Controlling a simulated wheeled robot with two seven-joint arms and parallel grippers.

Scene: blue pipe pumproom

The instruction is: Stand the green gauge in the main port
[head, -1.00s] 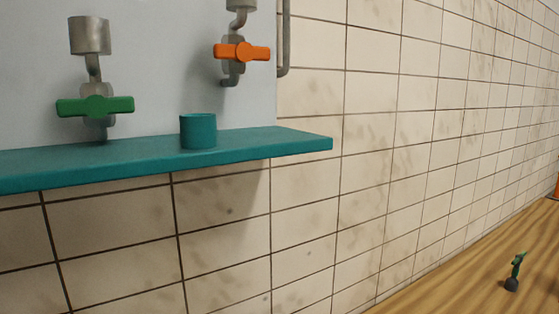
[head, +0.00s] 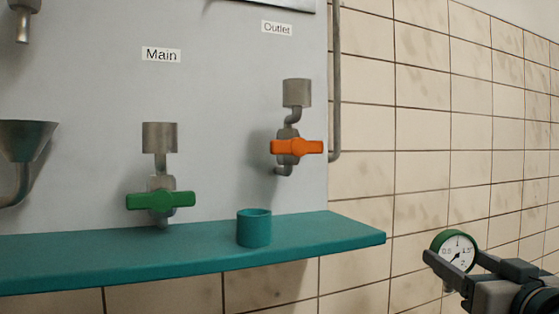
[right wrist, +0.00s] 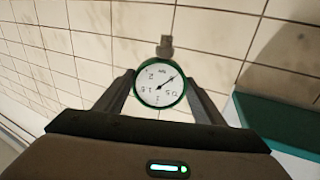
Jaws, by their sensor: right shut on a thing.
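The green gauge (head: 455,251) has a green rim, a white dial and a dark needle. My right gripper (head: 454,262) is shut on it, at the lower right of the head view, right of the shelf's end. In the right wrist view the gauge (right wrist: 160,83) sits between the two fingers of the gripper (right wrist: 160,90), with a grey stem end beyond it. The main port (head: 160,137) is an upright grey metal socket under the "Main" label, above a green valve handle (head: 161,200). The gauge is well apart from it, lower and to the right. My left gripper is not in view.
The outlet port (head: 297,93) has an orange handle (head: 297,147). A teal shelf (head: 340,232) juts out below the ports and bears a teal cup (head: 254,228). A grey funnel (head: 25,140) is at the left. A vertical pipe (head: 336,80) edges the panel.

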